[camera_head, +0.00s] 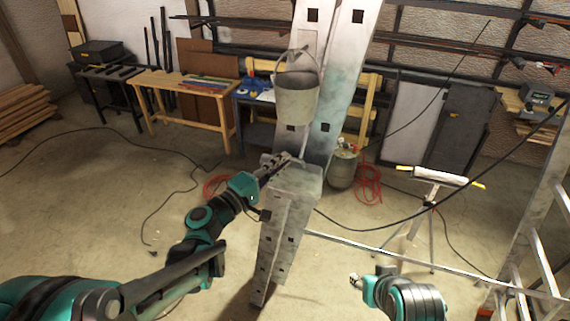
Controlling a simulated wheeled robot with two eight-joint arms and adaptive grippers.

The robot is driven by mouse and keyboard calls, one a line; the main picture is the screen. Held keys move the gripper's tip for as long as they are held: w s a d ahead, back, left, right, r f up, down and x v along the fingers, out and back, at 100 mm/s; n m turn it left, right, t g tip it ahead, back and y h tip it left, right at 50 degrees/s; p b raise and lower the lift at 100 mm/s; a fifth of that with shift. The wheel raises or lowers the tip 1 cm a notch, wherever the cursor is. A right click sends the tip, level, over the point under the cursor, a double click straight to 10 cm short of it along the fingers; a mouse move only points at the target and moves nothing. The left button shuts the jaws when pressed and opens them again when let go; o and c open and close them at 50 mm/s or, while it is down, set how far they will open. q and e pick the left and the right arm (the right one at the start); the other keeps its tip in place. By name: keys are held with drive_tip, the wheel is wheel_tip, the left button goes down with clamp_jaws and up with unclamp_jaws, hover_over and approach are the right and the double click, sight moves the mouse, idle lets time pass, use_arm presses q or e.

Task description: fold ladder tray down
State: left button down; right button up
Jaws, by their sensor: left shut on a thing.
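A tall pale grey metal ladder frame with square holes (327,105) stands in the middle. At its middle height is a flat-topped grey piece (303,180), which looks like the ladder tray, though its outline is hard to tell from the frame. My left gripper (280,167) reaches in from the left and is shut on the near left edge of this piece. Its fingertips are small and partly merge with the grey metal. My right gripper (355,279) is low at right of centre, apart from the frame. Its jaws are too small to read.
A grey bucket (296,98) is right above the tray area, in front of the frame. A roller stand (433,176) and another ladder (516,262) are at right. Workbenches (190,92) line the back. Dark cables cross the floor; the floor at left is mostly clear.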

use_arm(q)
drive_tip(key=s+a+f+m+t+h+b, duration=0.1)
drive_tip(key=s+a+f+b, duration=0.1)
drive_tip(key=s+f+b, duration=0.4)
drive_tip(key=s+a+f+m+t+h+b, duration=0.1)
drive_tip(key=s+f+b, duration=0.5)
drive_tip(key=f+b, duration=0.6)
drive_tip(key=a+h+b, duration=0.1)
drive_tip(key=b, duration=0.3)
drive_tip(key=shift+s+m+h, duration=0.15)
drive_tip(key=shift+m+h, duration=0.15)
drive_tip(key=shift+f, duration=0.1)
drive_tip(key=c, duration=1.9)
unclamp_jaws()
drive_tip(key=shift+c, duration=0.2)
drive_tip(key=shift+w+f, duration=0.1)
drive_tip(key=shift+w, duration=0.2)
drive_tip(key=shift+s+d, duration=0.1)
